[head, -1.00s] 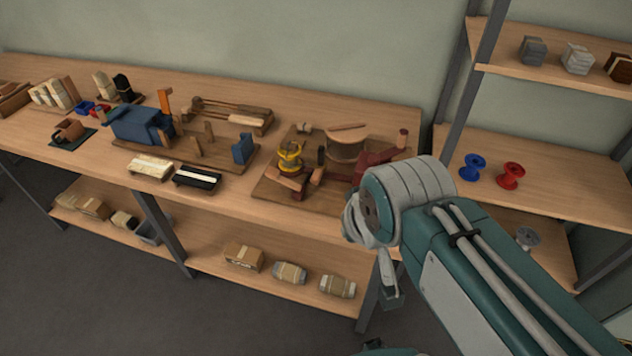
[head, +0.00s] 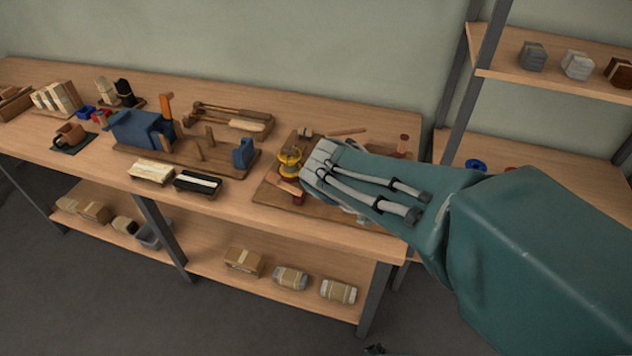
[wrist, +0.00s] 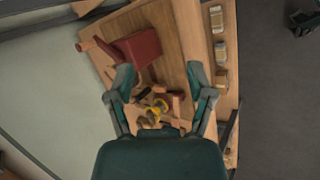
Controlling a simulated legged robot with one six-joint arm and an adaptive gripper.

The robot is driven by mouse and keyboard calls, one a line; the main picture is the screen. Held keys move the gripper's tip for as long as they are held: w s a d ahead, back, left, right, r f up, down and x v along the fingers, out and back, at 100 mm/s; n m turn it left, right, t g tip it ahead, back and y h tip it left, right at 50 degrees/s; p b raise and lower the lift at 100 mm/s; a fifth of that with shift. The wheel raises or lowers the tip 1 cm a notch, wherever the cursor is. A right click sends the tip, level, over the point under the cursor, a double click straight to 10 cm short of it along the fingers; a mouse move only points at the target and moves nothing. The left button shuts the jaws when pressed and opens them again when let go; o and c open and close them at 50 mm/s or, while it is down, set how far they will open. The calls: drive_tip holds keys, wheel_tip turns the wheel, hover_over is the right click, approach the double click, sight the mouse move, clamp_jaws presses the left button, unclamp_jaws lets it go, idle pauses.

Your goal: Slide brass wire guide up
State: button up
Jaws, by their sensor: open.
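The brass wire guide (head: 290,160) is a yellow piece on the wooden tufting fixture (head: 265,192), at the right end of the bench. It also shows small in the wrist view (wrist: 158,109), low between the fingers. My gripper (wrist: 161,78) is open and empty, its two teal fingers spread to either side of the guide in that picture. I cannot tell how far above it they are.
A dark red block (wrist: 137,48) stands on the fixture's board. Left of it are a blue-block jig (head: 140,130) and two bristle bundles in trays (head: 152,170). A shelf with blue and red spools (head: 476,164) is at the right, partly hidden by my arm.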

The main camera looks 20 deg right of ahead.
drive_tip(key=w+a+f+n+t+h, duration=0.1)
drive_tip(key=w+f+n+t+h, duration=0.15)
drive_tip(key=w+f+n, duration=0.4)
drive_tip(key=w+a+f+n+t+h, duration=0.1)
drive_tip(key=w+f+n+t, duration=0.25)
drive_tip(key=w+n, duration=0.55)
drive_tip(key=w+a+f+n, duration=0.1)
drive_tip(key=f+n, duration=0.1)
drive_tip(key=w+a+f+n+t+y, duration=0.1)
drive_tip(key=w+a+f+n, duration=0.1)
drive_tip(key=f, duration=0.1)
drive_tip(key=w+a+f+n+t+y, duration=0.1)
drive_tip(key=w+a+f+n, duration=0.1)
drive_tip(key=f, duration=0.1)
drive_tip(key=shift+w+a+n+y, duration=0.25)
drive_tip(key=x, duration=1)
drive_tip(key=shift+w+d, duration=0.25)
drive_tip(key=shift+r, duration=0.1)
clamp_jaws()
